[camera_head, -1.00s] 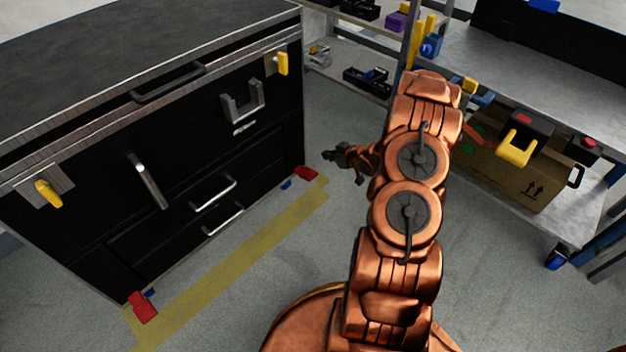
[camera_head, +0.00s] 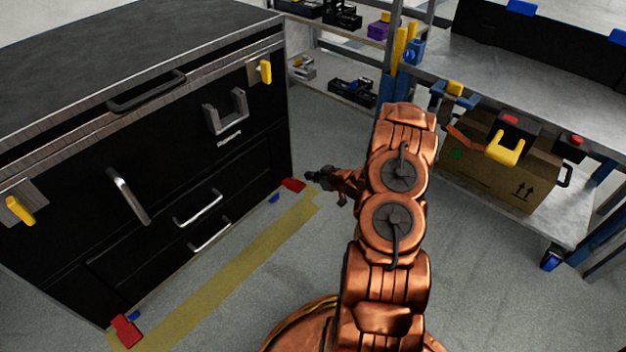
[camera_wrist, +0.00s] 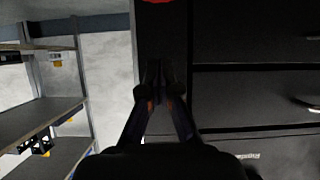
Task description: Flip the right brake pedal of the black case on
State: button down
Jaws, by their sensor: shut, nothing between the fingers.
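The black case (camera_head: 165,235) stands at the left in the head view. Its right brake pedal (camera_head: 293,185) is a small red tab low at the case's right corner. Its left brake pedal (camera_head: 126,330) is a red tab at the near left corner. My gripper (camera_head: 311,175) is shut and empty, just right of the right pedal in the picture; I cannot tell whether they touch. In the wrist view my gripper (camera_wrist: 158,78) points at the case's dark side, and a red piece, likely the right pedal (camera_wrist: 157,1), is cut off at the top edge.
Small blue tabs (camera_head: 274,198) show beside the red pedals. Yellow tape (camera_head: 225,270) runs along the floor by the case. A shelf unit (camera_head: 500,90) with a cardboard box (camera_head: 490,175) stands at the right. Grey floor (camera_head: 480,270) is open between them.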

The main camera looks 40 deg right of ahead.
jog(key=b, duration=0.3)
send_over(301, 186)
jog(key=w, duration=0.1)
jog(key=f, duration=0.4)
jog(key=shift+a, duration=0.3)
jog(key=shift+s+d+f, duration=0.1)
jog(key=shift+s+f, duration=0.1)
jog(key=shift+f, duration=0.4)
jog(key=shift+s+d+f, duration=0.1)
jog(key=shift+s+f, duration=0.1)
jog(key=shift+f, duration=0.35)
jog(key=shift+s+f+b, duration=0.1)
jog(key=shift+f+b, duration=0.4)
jog(key=shift+d, duration=0.1)
jog(key=shift+s, duration=0.1)
